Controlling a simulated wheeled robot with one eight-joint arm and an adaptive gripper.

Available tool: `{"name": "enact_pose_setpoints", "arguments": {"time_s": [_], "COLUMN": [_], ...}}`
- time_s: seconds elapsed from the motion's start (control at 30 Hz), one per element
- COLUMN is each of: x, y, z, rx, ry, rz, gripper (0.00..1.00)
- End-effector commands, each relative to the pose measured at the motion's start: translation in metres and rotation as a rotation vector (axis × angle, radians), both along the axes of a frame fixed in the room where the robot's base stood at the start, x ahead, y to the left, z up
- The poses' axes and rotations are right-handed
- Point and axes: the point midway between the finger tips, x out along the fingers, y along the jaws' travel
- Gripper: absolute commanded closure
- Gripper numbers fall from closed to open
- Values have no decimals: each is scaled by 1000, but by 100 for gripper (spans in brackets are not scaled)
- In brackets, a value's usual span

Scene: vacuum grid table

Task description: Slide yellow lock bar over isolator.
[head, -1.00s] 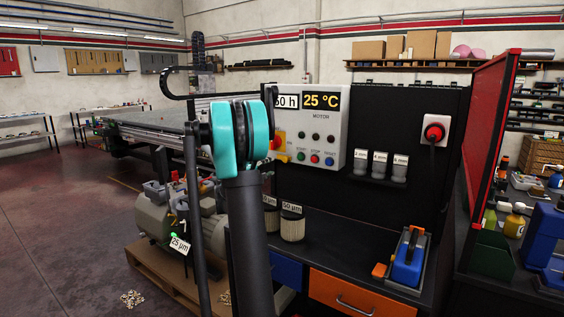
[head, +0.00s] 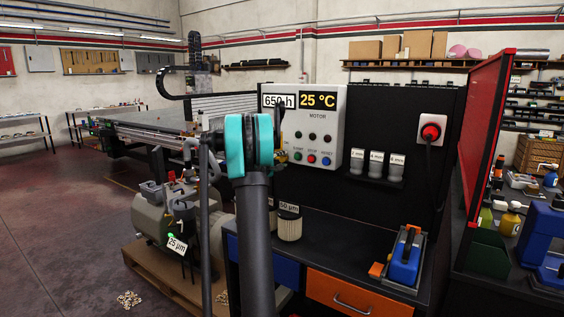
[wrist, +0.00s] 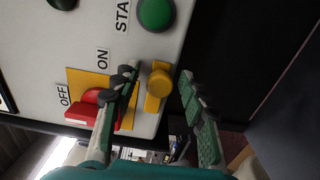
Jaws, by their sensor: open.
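In the wrist view, the yellow lock bar (wrist: 153,102) with its round yellow knob lies on the pale control panel, right of the isolator. The isolator's red handle (wrist: 88,109) sits on a yellow plate with OFF and ON printed beside it. My left finger partly covers the handle, so I cannot tell its exact setting. My gripper (wrist: 157,78) is open, with one finger on each side of the lock bar. A gap shows between the bar and the right finger; contact on the left is unclear. In the head view, my arm and gripper hide most of the isolator.
The control panel (head: 329,108) carries displays and several buttons; a green button (wrist: 155,13) is close above my fingers. A black bench (head: 335,246) below holds filter cylinders (head: 290,224) and a blue tool (head: 406,262). A red-framed partition (head: 484,135) stands at right.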

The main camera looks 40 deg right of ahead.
Motion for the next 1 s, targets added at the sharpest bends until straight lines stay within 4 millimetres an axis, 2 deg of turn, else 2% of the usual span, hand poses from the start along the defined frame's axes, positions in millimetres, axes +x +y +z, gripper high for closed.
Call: {"name": "enact_pose_setpoints", "arguments": {"time_s": [0.1, 0.43, 0.77, 0.87, 1.0], "x": [0, 0, 0, 8, 30], "y": [0, 0, 1, 4, 13], "z": [0, 0, 0, 0, 0], "rx": [0, 0, 0, 0, 0], "ry": [0, 0, 0, 0, -1], "rz": [0, 0, 0, 1, 3], "gripper": [58, 99, 100, 100, 100]}}
